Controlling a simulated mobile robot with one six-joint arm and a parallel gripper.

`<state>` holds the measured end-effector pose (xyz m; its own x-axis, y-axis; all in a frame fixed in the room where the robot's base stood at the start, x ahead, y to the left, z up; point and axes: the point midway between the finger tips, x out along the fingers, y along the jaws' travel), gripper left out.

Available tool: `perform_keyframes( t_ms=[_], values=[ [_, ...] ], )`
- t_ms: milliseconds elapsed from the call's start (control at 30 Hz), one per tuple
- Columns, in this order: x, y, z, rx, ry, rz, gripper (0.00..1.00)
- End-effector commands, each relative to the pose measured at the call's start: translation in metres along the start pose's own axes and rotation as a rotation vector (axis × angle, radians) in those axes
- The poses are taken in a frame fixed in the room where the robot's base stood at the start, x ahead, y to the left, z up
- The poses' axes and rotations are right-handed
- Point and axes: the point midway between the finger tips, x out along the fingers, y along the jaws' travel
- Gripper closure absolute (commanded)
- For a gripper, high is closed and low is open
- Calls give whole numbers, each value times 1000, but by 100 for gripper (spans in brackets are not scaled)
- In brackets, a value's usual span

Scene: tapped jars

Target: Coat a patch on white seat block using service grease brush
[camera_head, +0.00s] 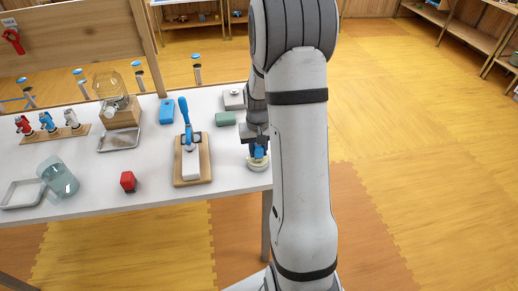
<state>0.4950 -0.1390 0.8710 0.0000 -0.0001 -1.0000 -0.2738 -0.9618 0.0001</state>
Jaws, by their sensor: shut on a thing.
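My gripper (257,146) is at the right end of the white table, pointing down. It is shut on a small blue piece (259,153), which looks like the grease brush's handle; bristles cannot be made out. Directly below is a round cream dish or pot (258,164) near the table's front right corner. I cannot tell whether the held piece touches it. Left of the gripper, a white block (191,166), likely the seat block, lies on a wooden board (177,177). A blue-handled tool or lever (184,112) stands upright at the block's far end.
A green block (225,119), a blue block (166,111) and a grey-white block (234,100) lie behind. A red block (128,181), clear jar (60,178), trays, a tapped jar (110,88) and a rack of taps (48,124) are further left. Floor is open right.

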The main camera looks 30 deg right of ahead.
Motion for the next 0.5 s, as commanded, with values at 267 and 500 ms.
perform_keyframes(
  t_ms=[267, 500],
  values=[
    [4, 0, 0, 1, 0, 0, 91],
    [7, 1, 0, 1, 0, 0, 91]
  ],
)
